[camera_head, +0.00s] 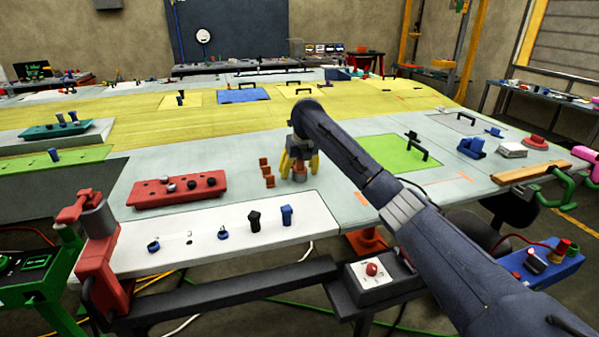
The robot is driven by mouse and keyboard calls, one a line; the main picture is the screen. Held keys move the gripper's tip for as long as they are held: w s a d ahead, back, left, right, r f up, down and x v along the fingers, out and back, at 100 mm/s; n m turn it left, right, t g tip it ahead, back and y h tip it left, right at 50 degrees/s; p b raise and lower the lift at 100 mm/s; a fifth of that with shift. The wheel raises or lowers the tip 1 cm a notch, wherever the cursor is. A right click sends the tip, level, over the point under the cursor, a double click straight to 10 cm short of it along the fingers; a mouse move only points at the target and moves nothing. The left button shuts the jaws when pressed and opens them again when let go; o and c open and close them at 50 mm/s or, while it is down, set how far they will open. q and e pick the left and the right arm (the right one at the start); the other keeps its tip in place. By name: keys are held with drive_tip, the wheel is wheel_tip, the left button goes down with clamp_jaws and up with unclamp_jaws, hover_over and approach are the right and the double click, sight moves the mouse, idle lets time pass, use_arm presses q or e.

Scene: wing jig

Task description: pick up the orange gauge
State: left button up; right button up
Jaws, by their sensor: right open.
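A small orange stepped block (267,173), which looks like the orange gauge, stands on the pale grey wing panel near the middle of the view. My right gripper (299,174) points down just to the right of it, with its yellow fingers spread. A small grey and orange-brown piece shows between or behind the fingers; I cannot tell whether it is part of the gripper or a separate thing. The fingers look apart from the stepped block. My left gripper is not in view.
A red tray (178,190) with dark knobs lies to the left. A white strip (220,240) with several small blue and black fittings runs along the front edge. A red clamp (97,245) stands at the front left corner. A green panel (402,153) with black handles lies right of my arm.

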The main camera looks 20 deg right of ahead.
drive_tip(key=shift+c, duration=0.3)
clamp_jaws()
idle(0.3)
drive_tip(key=shift+r, duration=0.1)
wheel_tip(320, 180, up, 20)
idle(0.6)
